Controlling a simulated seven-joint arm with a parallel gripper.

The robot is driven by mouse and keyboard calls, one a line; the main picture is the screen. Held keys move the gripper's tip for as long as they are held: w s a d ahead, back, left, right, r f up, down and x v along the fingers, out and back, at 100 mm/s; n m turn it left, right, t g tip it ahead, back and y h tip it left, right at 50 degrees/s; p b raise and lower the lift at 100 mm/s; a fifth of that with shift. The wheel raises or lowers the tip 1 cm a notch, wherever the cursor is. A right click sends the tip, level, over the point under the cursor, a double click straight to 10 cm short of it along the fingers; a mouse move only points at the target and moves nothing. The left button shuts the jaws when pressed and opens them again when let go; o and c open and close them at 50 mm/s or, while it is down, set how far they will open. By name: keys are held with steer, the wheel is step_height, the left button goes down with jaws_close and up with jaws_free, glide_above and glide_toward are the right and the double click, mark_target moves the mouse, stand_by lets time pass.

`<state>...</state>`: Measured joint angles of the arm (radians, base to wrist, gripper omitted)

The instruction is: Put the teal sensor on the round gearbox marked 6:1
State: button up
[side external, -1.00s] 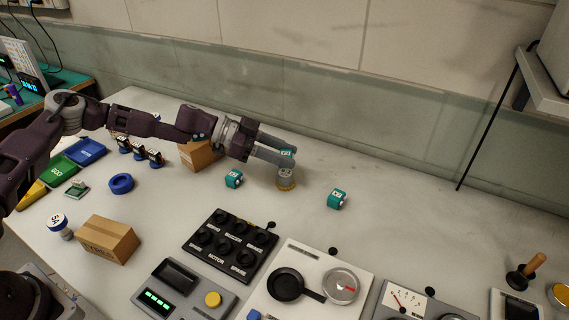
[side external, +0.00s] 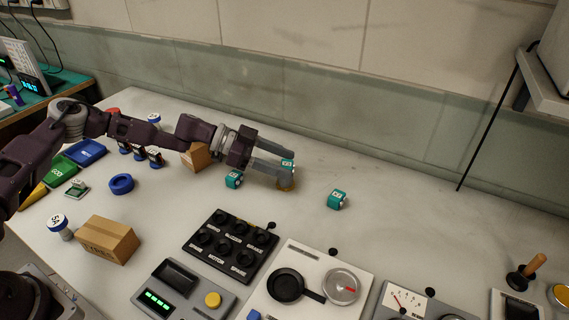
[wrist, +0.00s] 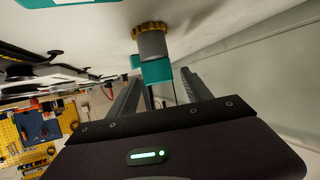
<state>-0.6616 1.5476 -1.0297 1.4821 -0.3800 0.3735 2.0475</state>
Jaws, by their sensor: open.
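The round gearbox (side external: 287,187), a grey cylinder with a yellow toothed base, stands on the bench, partly hidden by a finger. In the wrist view the grey cylinder (wrist: 152,44) shows clearly, but its ratio mark cannot be read. A teal sensor (side external: 289,162) is at the gearbox's top; in the wrist view the teal block (wrist: 153,71) appears to touch the cylinder's end. My gripper (side external: 291,168) is open, with its fingers (wrist: 158,80) on either side of the sensor. Whether a finger still touches it cannot be told.
Other teal blocks stand left (side external: 234,179) and right (side external: 337,199) of the gearbox. A cardboard box (side external: 195,156) is behind my gripper. A black socket panel (side external: 231,246) and a white panel (side external: 310,285) lie in front.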

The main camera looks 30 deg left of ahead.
steer(key=v, duration=1.1)
steer(key=shift+s+a, duration=0.1)
steer(key=s+d+r+g+y, duration=0.2)
steer(key=s+y, duration=0.1)
steer(key=s, duration=0.3)
steer(key=s+d+r+g+y, duration=0.2)
steer(key=s+d+g+y, duration=0.1)
steer(key=s, duration=0.3)
steer(key=s+a+r+n+t+y, duration=0.2)
steer(key=s+r+n, duration=0.2)
steer(key=s, duration=0.4)
steer(key=s+a+r+n+t+y, duration=0.1)
steer(key=s+a+r+n+y, duration=0.1)
steer(key=s+r+n, duration=0.3)
steer(key=s+a+r+n+t+y, duration=0.2)
steer(key=s+r+n, duration=0.2)
steer(key=s, duration=0.8)
steer(key=shift+r+n+t, duration=0.3)
